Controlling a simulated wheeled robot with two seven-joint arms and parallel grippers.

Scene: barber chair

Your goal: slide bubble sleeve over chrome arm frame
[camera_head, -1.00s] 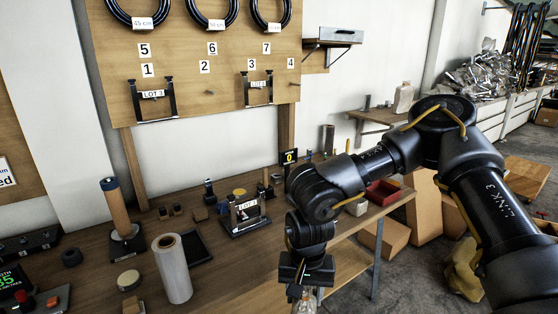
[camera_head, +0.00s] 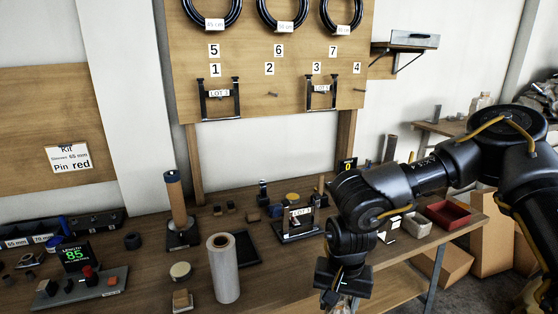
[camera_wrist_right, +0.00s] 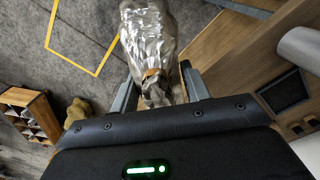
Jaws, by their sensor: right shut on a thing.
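My right gripper (camera_head: 338,296) hangs low at the front edge of the bench in the head view. In the right wrist view its fingers (camera_wrist_right: 157,88) are shut on a crinkled, shiny, see-through sleeve (camera_wrist_right: 148,35), with a brownish band near the grip. The sleeve stretches away from the fingers over the floor. A dark U-shaped frame with a LOT tag (camera_head: 300,212) stands upright on the bench, left of my right arm and apart from the gripper. Two similar frames hang on the board, at 1 (camera_head: 220,98) and 3 (camera_head: 321,93). Whether any is chrome is unclear. My left gripper is not in view.
A pale film roll (camera_head: 223,268), a post with a brown roll (camera_head: 178,205) and a black tray (camera_head: 240,248) stand on the bench. A length readout (camera_head: 76,256) shows 85 at left. A red bin (camera_head: 446,214) sits right of my arm. Boxes stand on the floor.

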